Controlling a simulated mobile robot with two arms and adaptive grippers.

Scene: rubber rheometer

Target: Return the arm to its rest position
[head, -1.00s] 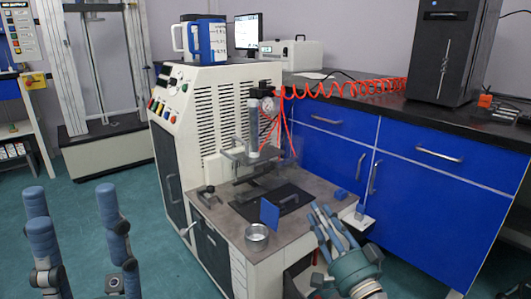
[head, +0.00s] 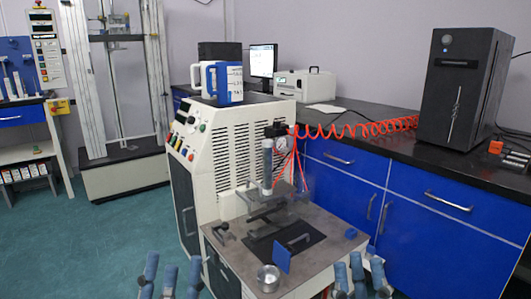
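My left gripper (head: 172,276) is at the bottom edge of the head view, left of the rheometer. Its blue-grey fingers point up, stand apart and hold nothing visible. My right gripper (head: 357,276) is at the bottom edge, just past the right front corner of the rheometer's work table (head: 224,253). Its fingers point up with gaps between them and nothing visible in them. The palms and most of both arms are cut off by the frame. The rheometer (head: 222,157) is a cream cabinet with a sloped button panel and an upright cylinder (head: 267,168) over the table.
Blue drawers (head: 427,232) and a black tower (head: 460,88) are at right. Open floor (head: 105,235) is at left.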

